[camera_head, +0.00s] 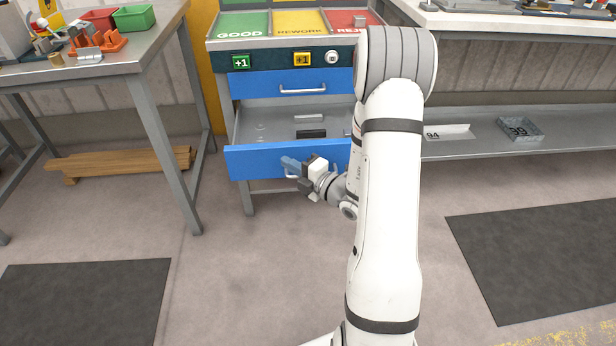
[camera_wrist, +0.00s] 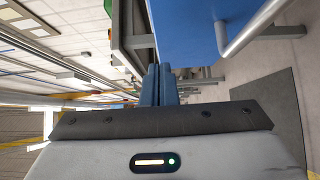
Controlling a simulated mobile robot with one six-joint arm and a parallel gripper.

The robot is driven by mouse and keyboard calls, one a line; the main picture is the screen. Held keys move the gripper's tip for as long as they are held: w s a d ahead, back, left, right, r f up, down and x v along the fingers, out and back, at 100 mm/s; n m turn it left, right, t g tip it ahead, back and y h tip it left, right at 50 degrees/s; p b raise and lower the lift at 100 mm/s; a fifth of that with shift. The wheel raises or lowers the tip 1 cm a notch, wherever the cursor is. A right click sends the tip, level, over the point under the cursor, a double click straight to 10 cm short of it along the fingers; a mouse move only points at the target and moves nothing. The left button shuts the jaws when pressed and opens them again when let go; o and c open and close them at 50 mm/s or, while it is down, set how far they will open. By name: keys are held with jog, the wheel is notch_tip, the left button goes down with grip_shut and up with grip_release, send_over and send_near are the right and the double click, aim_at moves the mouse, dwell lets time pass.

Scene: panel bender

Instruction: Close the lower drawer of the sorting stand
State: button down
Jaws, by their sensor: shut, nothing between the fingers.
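The sorting stand (camera_head: 345,57) has two blue-fronted drawers. The lower drawer (camera_head: 250,162) is pulled out, and its grey inside shows with a few small parts in it. The upper drawer (camera_head: 258,84) is shut. My gripper (camera_head: 288,162) is at the lower drawer's front, by its handle (camera_head: 291,176), with its blue fingers together and nothing between them. In the wrist view the fingers (camera_wrist: 158,80) point at the blue drawer front (camera_wrist: 184,30), and the handle (camera_wrist: 240,28) is to their right. I cannot tell whether the fingertips touch the front. My arm hides the drawer's right end.
A workbench (camera_head: 150,50) with red and green bins stands at the left, with a wooden beam (camera_head: 120,162) under it. A grey shelf (camera_head: 480,142) runs along the right. Dark mats (camera_head: 85,305) lie on the floor. The floor before the drawer is clear.

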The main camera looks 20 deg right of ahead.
aim_at(279, 149)
jog(key=shift+w+d+b, duration=0.2)
jog(key=shift+w+d, duration=0.15)
jog(key=shift+w, duration=0.5)
jog(key=shift+w+d+b, duration=0.2)
jog(key=shift+w+d, duration=0.1)
jog(key=shift+w, duration=0.55)
